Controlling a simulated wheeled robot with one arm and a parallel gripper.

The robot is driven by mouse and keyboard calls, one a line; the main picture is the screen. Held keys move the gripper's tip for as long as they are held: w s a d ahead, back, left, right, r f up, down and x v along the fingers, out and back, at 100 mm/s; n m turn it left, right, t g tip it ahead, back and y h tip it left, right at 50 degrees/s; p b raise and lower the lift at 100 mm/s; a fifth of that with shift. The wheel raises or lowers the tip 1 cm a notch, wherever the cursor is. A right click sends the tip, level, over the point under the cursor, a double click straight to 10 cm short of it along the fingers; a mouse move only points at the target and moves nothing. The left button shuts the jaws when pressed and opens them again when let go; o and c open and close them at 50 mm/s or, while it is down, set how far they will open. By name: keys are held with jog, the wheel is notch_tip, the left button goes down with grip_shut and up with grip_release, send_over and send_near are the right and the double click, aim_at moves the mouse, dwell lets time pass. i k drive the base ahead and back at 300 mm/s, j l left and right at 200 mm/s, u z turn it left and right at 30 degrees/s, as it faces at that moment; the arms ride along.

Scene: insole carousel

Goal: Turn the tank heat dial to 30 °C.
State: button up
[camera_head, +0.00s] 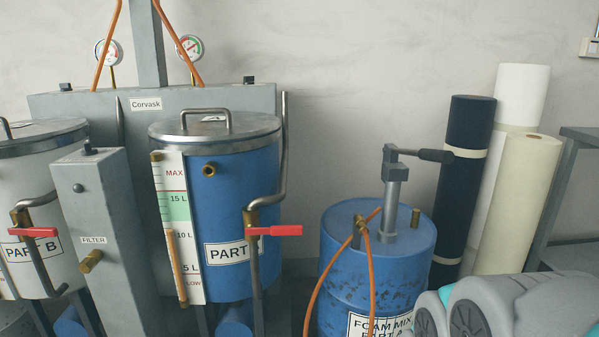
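No dial marked for tank heat or in °C can be made out in the head view. The blue tank (228,185) with a steel lid stands left of centre, its PART label half hidden by a pipe with a red valve handle (273,231). A white tank (45,185) marked PART B is cut off by the left edge. Two round gauges (109,52) (190,47) show above the grey Corvask cabinet (70,107); their scales are too small to read. My gripper is not in view; grey and teal parts of my arm show at lower right.
A grey FILTER box (95,205) stands between the tanks. A blue foam mix drum (345,265) with a hand pump (396,190) and orange hoses stands right of centre. Tall rolls (464,170) and a grey rack (560,190) are at right. The wall above the drum is bare.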

aim_at(64, 87)
jog(key=u, duration=1.45)
jog(key=i+j, duration=0.55)
jog(key=i, duration=0.15)
jog(key=i+j, duration=0.55)
jog(key=i, duration=0.15)
jog(key=i+j, duration=0.55)
jog(key=i, duration=0.15)
jog(key=i+j, duration=0.55)
jog(key=i, duration=0.15)
jog(key=i+j+u, duration=0.2)
jog(key=i+z, duration=0.2)
jog(key=k, duration=0.1)
